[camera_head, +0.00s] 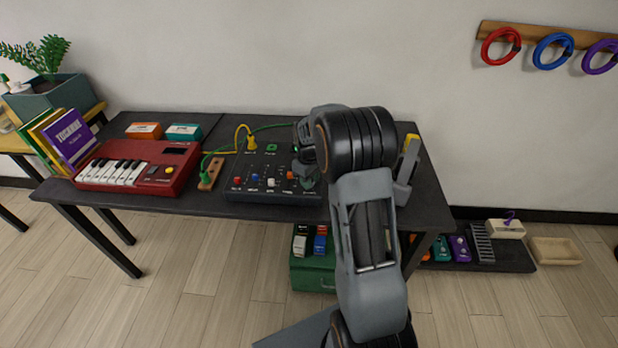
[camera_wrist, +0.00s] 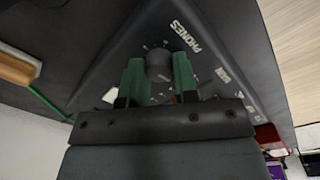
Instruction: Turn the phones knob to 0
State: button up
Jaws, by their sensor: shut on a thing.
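The dark mixer box (camera_head: 245,193) lies on the black table, with small coloured sliders along its front. In the wrist view the mixer panel (camera_wrist: 205,45) shows the white word PHONES beside a round dark grey phones knob (camera_wrist: 158,62). My gripper (camera_wrist: 158,68) has its two green fingers on either side of the knob, shut on it. In the head view my gripper (camera_head: 308,175) is over the mixer's right end, and the arm hides the knob. Tick marks show around the knob, but the number it points to is too small to read.
A red keyboard (camera_head: 138,166) stands left of the mixer, with a wooden block (camera_head: 210,174) between them. Yellow and green cables (camera_head: 240,138) run at the mixer's back. Orange and teal boxes (camera_head: 183,131) sit behind the keyboard. A green case (camera_head: 312,272) is below the table.

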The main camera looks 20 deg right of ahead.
jog(key=n, duration=0.5)
jog(key=shift+w+r+n+p, duration=0.1)
jog(key=shift+r+n+p, duration=0.05)
jog(key=shift+n+p, duration=0.15)
jog(key=n, duration=0.5)
jog(key=shift+n, duration=0.4)
jog(key=o, duration=0.9)
jog(key=r, duration=0.9)
jog(key=r+p, duration=0.1)
jog(key=r, duration=0.3)
jog(key=shift+s+a+r, duration=0.1)
jog(key=shift+s+r, duration=0.2)
jog(key=shift+s, duration=0.05)
